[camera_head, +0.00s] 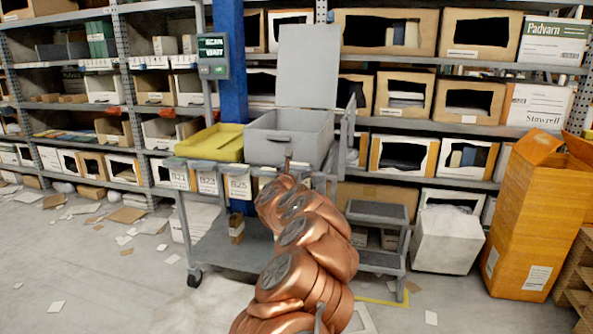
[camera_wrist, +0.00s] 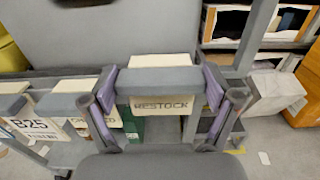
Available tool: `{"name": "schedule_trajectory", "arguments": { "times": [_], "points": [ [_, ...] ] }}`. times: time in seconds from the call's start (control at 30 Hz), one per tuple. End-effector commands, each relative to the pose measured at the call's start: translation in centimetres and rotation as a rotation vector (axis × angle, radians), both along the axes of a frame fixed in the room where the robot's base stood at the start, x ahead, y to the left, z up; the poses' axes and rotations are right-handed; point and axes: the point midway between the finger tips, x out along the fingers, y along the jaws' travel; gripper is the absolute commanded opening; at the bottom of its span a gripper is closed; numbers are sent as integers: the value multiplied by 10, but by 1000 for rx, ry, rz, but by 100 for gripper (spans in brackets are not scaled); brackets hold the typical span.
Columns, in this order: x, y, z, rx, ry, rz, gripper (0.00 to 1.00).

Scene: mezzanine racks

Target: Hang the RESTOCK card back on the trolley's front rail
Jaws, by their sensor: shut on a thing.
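The RESTOCK card (camera_wrist: 162,104) is cream with dark letters and has a grey top piece. It shows upright in the middle of the wrist view. My gripper (camera_wrist: 160,87) has its purple-padded fingers on both sides of the card's grey top and is shut on it. My arm hides the gripper and the RESTOCK card in the head view. I cannot tell whether the card touches the rail.
A grey open-lidded bin (camera_head: 290,140) and a yellow tray (camera_head: 210,143) sit on the trolley's top. A grey step stool (camera_head: 377,212) and a tall orange carton (camera_head: 535,215) stand to the right. Papers litter the floor at left. Loaded racks stand behind.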

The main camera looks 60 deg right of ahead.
Motion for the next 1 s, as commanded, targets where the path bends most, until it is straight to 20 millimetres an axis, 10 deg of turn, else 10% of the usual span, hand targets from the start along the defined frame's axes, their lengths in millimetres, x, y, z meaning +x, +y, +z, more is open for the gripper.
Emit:
{"name": "schedule_trajectory", "arguments": {
  "times": [1.0],
  "points": [
    [0,0,-21,0,0,0,58]
  ]
}}
